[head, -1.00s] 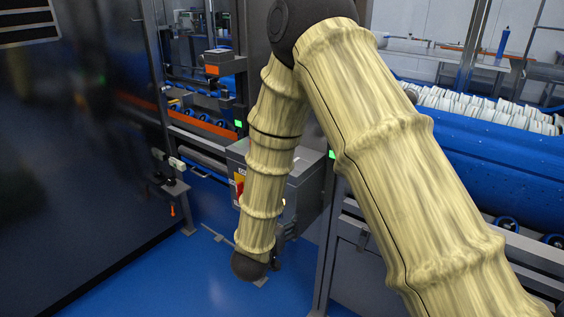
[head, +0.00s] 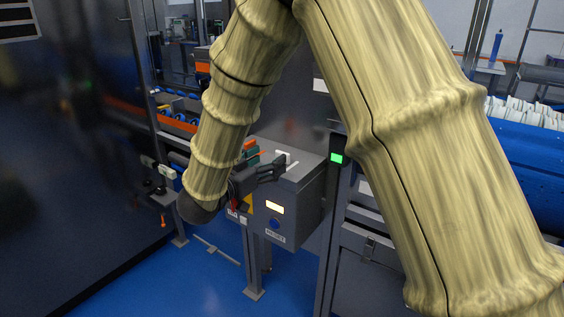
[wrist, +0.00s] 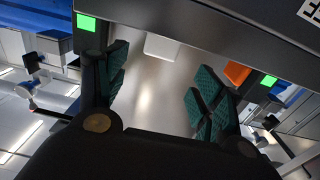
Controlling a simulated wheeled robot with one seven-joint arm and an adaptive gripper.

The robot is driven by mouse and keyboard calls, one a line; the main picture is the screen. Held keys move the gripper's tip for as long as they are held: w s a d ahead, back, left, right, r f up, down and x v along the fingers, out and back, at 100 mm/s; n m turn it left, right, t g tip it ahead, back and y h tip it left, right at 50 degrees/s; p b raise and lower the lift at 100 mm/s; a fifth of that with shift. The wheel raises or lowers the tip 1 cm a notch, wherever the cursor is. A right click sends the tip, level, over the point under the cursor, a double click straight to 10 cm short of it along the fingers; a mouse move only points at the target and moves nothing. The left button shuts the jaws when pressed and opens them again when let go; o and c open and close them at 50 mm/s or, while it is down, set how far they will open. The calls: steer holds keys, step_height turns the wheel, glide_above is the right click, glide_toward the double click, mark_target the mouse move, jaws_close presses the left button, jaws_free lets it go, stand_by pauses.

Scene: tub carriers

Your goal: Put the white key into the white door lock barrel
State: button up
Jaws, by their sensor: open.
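My gripper (head: 267,164) is open at the top of the grey control box, and its fingers show dark with teal pads in the wrist view (wrist: 158,84). A small white piece (wrist: 163,47) shows ahead between the spread fingers, apart from both. A white piece (head: 283,157) also shows on the box top beside the gripper in the head view. I cannot tell whether it is the white key or the white lock barrel. No other white key or barrel can be made out; my gripper and arm hide part of the box top.
The grey box (head: 309,210) has a lit display and a blue button on its front. An orange piece (wrist: 237,72) is close by the right finger in the wrist view. A dark post with a green light (head: 337,158) stands just right of the box.

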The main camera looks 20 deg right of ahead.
mark_target(283, 152)
steer(key=shift+f+x, duration=0.15)
steer(key=shift+x, duration=1.65)
steer(key=shift+f+x, duration=0.15)
steer(key=shift+x, duration=1.65)
steer(key=shift+s, duration=0.1)
steer(key=c, duration=1.2)
